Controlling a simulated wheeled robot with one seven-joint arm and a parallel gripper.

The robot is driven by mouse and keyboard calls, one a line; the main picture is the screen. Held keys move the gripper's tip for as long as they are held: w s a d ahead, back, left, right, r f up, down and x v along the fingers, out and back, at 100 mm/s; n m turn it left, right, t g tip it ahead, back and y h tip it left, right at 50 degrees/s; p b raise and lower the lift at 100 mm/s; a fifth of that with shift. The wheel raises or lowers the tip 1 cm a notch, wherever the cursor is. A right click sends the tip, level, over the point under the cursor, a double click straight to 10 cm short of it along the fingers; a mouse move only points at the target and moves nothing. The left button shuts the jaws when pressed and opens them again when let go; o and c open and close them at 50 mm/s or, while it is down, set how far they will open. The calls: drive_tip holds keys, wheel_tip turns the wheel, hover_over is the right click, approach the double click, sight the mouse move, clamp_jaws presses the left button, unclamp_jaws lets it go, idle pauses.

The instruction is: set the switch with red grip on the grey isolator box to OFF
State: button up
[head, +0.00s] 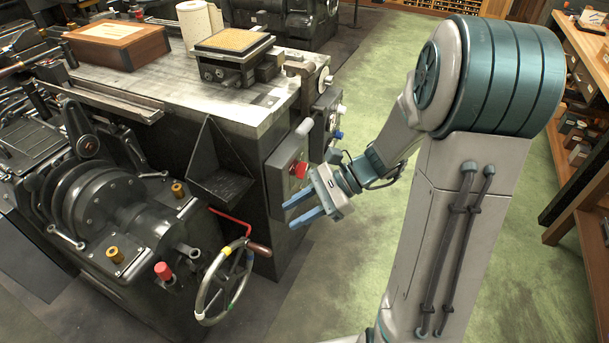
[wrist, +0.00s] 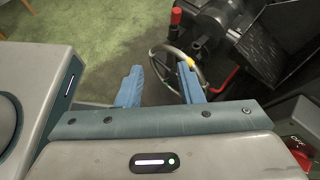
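The grey isolator box (head: 280,176) is on the right end of the machine cabinet in the head view. Its red grip (head: 299,169) sticks out from the box face; I cannot read which way it is set. In the wrist view a red part (wrist: 301,158) with small lettering shows at the lower right corner, cut off by the frame. My gripper (head: 289,215) is open and empty, just below and in front of the box, fingers pointing left. Its two blue fingers are apart in the wrist view (wrist: 160,80), with nothing between them. I see no contact with the grip.
A handwheel (head: 203,292) and a red bent rod (head: 232,222) are at lower left of my gripper. A dark angled shelf (head: 220,185) is left of the box. A blue knob (head: 338,134) and white knob (head: 341,109) are behind. Green floor (head: 390,60) lies open.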

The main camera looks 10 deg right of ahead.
drive_tip(key=w+d+f+m+t+y+b, duration=0.5)
drive_tip(key=w+f+m+t+b, duration=0.15)
drive_tip(key=w+f+m, duration=0.35)
drive_tip(key=m+t+h+b, duration=0.4)
drive_tip(key=m+t, duration=0.7)
drive_tip(key=m, duration=0.1)
approach(305, 171)
drive_tip(key=x, duration=0.4)
drive_tip(key=b+x, duration=0.1)
drive_tip(key=x, duration=0.3)
drive_tip(key=shift+w+a+f, duration=0.15)
drive_tip(key=shift+w, duration=0.3)
clamp_jaws()
